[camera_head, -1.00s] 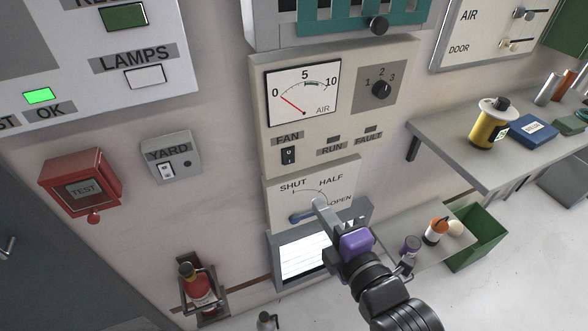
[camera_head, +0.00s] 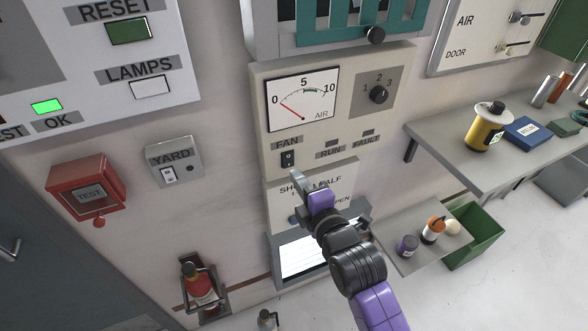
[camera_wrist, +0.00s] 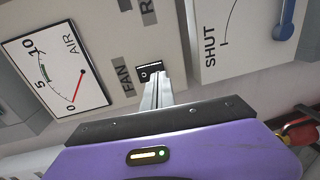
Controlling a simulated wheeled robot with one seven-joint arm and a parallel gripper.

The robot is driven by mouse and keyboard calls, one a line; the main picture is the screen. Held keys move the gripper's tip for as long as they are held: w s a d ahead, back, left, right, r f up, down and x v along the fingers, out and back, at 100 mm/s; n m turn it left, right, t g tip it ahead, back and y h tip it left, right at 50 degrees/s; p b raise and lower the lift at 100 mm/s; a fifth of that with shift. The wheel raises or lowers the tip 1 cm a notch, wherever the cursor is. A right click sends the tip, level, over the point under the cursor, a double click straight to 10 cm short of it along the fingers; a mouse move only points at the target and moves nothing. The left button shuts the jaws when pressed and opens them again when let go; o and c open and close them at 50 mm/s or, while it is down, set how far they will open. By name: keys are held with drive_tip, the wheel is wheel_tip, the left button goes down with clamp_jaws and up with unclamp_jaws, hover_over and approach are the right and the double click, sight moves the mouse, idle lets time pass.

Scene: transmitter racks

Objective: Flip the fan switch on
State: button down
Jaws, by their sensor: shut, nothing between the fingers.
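The fan switch (camera_head: 288,159) is a small black rocker under the FAN label on the beige panel (camera_head: 257,110). It also shows in the wrist view (camera_wrist: 150,71), just beyond my fingertips. My gripper (camera_head: 296,177) is shut and empty, a little below the switch in the head view. In the wrist view the fingertips (camera_wrist: 158,76) overlap the switch's lower edge; I cannot tell whether they touch it. The air gauge (camera_head: 303,98) has its red needle near 0. The RUN (camera_head: 331,142) and FAULT (camera_head: 368,132) lamps look dark.
The SHUT/HALF/OPEN plate with a blue lever (camera_wrist: 285,22) lies just below the fan switch. A rotary knob (camera_head: 379,94) sits right of the gauge. The YARD switch box (camera_head: 174,162) and red TEST box (camera_head: 87,184) are to the left. A small shelf (camera_head: 408,262) with containers stands lower right.

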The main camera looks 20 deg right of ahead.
sight(289, 166)
drive_tip(key=shift+w+f, duration=0.15)
drive_tip(key=shift+w, duration=1.2)
drive_tip(key=shift+f, duration=0.1)
drive_tip(key=shift+w+f+b, duration=0.2)
drive_tip(key=shift+f+b, duration=0.05)
drive_tip(key=shift+b, duration=0.45)
drive_tip(key=shift+r+p, duration=0.3)
drive_tip(key=shift+p, duration=0.05)
drive_tip(key=shift+s+f, duration=0.1)
drive_tip(key=shift+s, duration=0.05)
